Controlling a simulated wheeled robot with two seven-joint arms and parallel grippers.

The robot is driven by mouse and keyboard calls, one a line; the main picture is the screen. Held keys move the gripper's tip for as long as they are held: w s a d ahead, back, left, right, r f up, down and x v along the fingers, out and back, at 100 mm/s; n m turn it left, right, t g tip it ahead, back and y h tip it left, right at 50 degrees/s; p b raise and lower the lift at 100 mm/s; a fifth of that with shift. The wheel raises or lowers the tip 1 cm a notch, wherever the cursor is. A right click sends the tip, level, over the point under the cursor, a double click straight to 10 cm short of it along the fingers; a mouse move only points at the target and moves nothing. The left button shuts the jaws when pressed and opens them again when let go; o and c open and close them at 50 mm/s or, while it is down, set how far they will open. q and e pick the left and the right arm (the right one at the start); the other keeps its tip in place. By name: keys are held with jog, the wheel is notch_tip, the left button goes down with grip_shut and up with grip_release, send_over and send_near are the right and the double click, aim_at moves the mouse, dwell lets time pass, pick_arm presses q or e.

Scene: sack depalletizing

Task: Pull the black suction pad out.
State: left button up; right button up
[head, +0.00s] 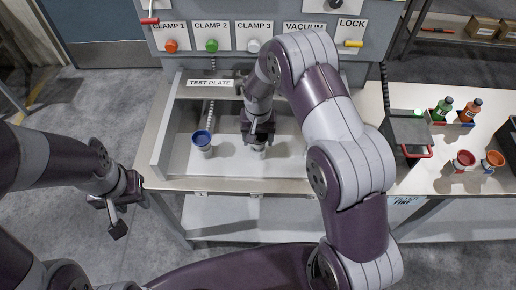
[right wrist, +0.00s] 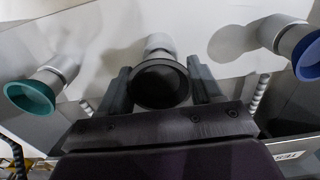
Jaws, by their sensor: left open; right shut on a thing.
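The black suction pad (right wrist: 160,84) sits between the two fingers of my right gripper (right wrist: 160,72) in the right wrist view, with its pale stem (right wrist: 158,44) behind it. In the head view my right gripper (head: 258,138) reaches down into the tray marked TEST PLATE and hides most of the black pad. A blue suction pad (head: 202,138) stands to its left on a pale stem and also shows in the right wrist view (right wrist: 308,55). A teal pad (right wrist: 30,97) shows only there. My left gripper (head: 110,214) is open and empty, left of the bench.
A grey box with a red handle (head: 418,152), bottles (head: 442,108) and red and orange cups (head: 464,160) stand on the right of the bench. My right arm covers the tray's right side.

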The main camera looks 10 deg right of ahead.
jog(key=shift+r+p, duration=1.55)
jog(key=shift+r, duration=0.6)
